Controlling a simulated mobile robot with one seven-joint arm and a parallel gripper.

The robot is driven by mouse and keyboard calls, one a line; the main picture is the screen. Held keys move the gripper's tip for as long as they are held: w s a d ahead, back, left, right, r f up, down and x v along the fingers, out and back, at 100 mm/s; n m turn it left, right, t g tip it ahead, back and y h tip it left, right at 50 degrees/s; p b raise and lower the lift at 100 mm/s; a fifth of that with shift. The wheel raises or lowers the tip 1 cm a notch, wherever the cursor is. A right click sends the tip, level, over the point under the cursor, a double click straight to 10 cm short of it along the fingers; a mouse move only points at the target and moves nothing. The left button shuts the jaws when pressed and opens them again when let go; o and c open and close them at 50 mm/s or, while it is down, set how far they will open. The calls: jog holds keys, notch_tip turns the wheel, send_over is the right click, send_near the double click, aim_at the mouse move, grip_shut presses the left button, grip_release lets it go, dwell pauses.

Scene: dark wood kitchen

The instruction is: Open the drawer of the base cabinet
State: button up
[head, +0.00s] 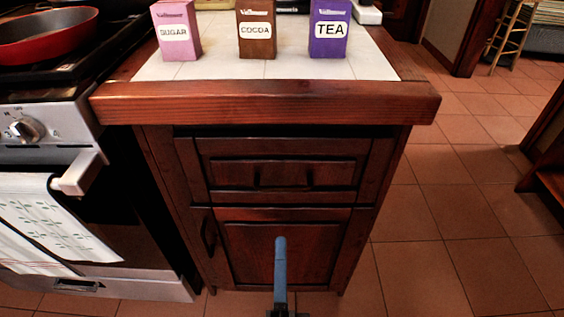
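The base cabinet (382,150) is dark reddish wood and stands in the middle of the head view. Its drawer (230,175) is the upper front panel and looks shut, with a dark handle (284,184) across its middle. Below it is a cabinet door (240,240), also shut, with a dark handle (208,236) at its left. My gripper (280,242) shows at the bottom centre as a blue finger pointing up the picture. It overlaps the door below the drawer handle in the view. It is seen edge-on, so its opening is hidden.
Sugar (176,30), cocoa (256,28) and tea (329,28) boxes stand on the tiled countertop (215,68). Left is a stove (130,230) with a protruding oven handle (78,174), a towel (45,225) and a red pan (50,35). Tiled floor (450,240) is open at right.

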aim_at(281, 188)
jog(key=w, duration=0.4)
jog(key=w+r, duration=0.1)
jog(key=w, duration=0.3)
jog(key=w+r, duration=0.1)
jog(key=w, duration=0.3)
jog(key=shift+w+r, duration=0.15)
jog(key=shift+w, duration=0.15)
jog(key=shift+c, duration=0.2)
grip_shut()
dwell(0.9)
